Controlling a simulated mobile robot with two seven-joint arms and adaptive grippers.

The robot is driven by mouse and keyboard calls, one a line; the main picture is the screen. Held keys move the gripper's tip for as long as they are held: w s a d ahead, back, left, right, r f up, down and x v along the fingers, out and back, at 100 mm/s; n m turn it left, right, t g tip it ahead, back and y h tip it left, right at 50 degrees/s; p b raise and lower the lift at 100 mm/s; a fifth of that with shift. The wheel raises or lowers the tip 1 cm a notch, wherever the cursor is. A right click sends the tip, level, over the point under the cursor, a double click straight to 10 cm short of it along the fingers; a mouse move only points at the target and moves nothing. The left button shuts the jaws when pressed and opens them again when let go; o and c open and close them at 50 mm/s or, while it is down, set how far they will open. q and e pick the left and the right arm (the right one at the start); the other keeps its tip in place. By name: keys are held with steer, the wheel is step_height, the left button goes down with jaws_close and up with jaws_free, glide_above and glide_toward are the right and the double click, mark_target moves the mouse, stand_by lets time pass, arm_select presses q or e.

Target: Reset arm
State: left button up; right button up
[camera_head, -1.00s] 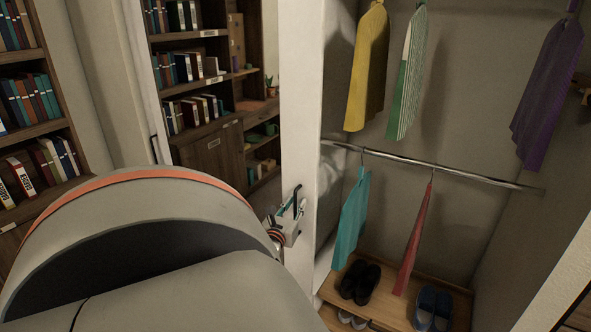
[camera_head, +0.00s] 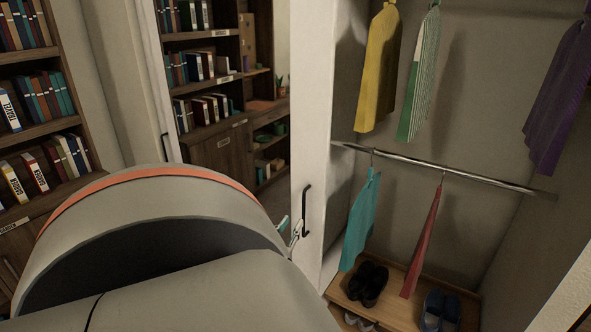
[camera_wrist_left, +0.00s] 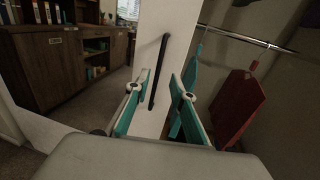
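My left gripper (camera_head: 292,229) shows in the head view just past my own large grey arm link, which hides most of it. In the left wrist view my left gripper (camera_wrist_left: 160,84) is open, with its two teal-padded fingers apart and nothing gripped. The black bar handle (camera_head: 306,210) on the white wardrobe door (camera_head: 318,120) is just beyond the fingertips. In the wrist view the handle (camera_wrist_left: 157,72) appears in the gap between the fingers, apparently clear of them. My right gripper is not in view.
The open wardrobe holds a metal rail (camera_head: 455,172) with a teal garment (camera_head: 360,220) and a red garment (camera_head: 421,243). Yellow, green and purple garments hang higher. Black shoes (camera_head: 369,283) and blue shoes (camera_head: 440,307) stand below. Bookshelves (camera_head: 40,110) are on the left.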

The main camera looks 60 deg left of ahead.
arm_select(q)
steer(key=shift+s+d, duration=0.2)
stand_by(0.5)
steer(key=w+d+f+m+t+h, duration=0.1)
steer(key=w+d+f+m+h, duration=0.2)
steer(key=d+m, duration=0.6)
steer(key=w+d+f+m+t+h, duration=0.1)
steer(key=w+d+f+m+h, duration=0.2)
steer(key=d+m, duration=0.55)
steer(key=w+d+f+m+t+h, duration=0.1)
steer(key=d+f+m+h, duration=0.3)
steer(key=d+m, duration=0.45)
steer(key=s+d+f+m+g+h, duration=0.2)
steer(key=d+f+m, duration=0.3)
steer(key=d+m, duration=0.5)
steer(key=s+d+f+m+g+h, duration=0.3)
steer(key=d+f+m, duration=0.2)
steer(key=d+m, duration=0.5)
steer(key=shift+s+d+f+m, duration=0.3)
steer(key=shift+s+d+m, duration=0.1)
steer(key=shift+m, duration=1.1)
